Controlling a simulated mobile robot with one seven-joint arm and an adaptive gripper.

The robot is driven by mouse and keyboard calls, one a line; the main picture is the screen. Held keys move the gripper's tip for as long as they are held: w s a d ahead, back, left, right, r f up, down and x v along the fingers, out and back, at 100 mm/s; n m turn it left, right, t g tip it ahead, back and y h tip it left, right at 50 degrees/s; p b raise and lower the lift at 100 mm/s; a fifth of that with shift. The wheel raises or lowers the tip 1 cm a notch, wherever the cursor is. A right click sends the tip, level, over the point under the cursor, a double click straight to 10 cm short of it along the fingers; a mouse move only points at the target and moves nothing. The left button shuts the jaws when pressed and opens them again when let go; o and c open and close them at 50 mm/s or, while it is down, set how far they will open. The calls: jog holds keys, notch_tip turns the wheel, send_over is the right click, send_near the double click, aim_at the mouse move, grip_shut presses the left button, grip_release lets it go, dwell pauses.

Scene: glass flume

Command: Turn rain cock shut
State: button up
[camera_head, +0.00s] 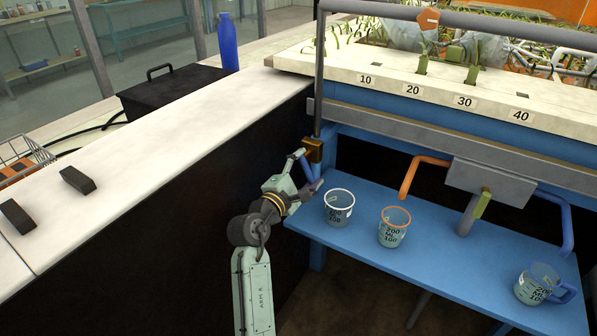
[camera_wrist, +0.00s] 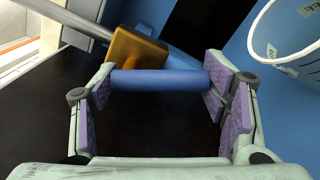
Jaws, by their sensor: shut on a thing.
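The rain cock has a brass body (camera_head: 314,149) at the foot of an upright grey pipe, by the left end of the blue bench. Its blue handle (camera_wrist: 160,83) spans the space between my two finger pads in the wrist view, with the brass body (camera_wrist: 136,49) just beyond it. My gripper (camera_head: 304,178) is shut on this handle; it also shows in the wrist view (camera_wrist: 160,95). In the head view the fingers partly hide the handle.
A white-rimmed beaker (camera_head: 339,208) stands on the blue bench (camera_head: 450,265) close right of my gripper. An orange-rimmed beaker (camera_head: 394,227) and a blue-handled jug (camera_head: 540,284) stand farther right. A dark-sided counter (camera_head: 150,150) runs along the left.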

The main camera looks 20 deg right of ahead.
jog(key=m, duration=0.1)
jog(key=m+b, duration=0.1)
jog(key=m, duration=0.1)
jog(key=shift+w+a+f+b, duration=0.25)
jog(key=shift+w+f+b, duration=0.05)
jog(key=shift+w+a+m+b, duration=0.2)
jog(key=shift+m+b, duration=0.35)
jog(key=shift+m, duration=0.55)
jog(key=shift+r, duration=0.1)
jog(key=o, duration=1.7)
jog(key=v, duration=1.2)
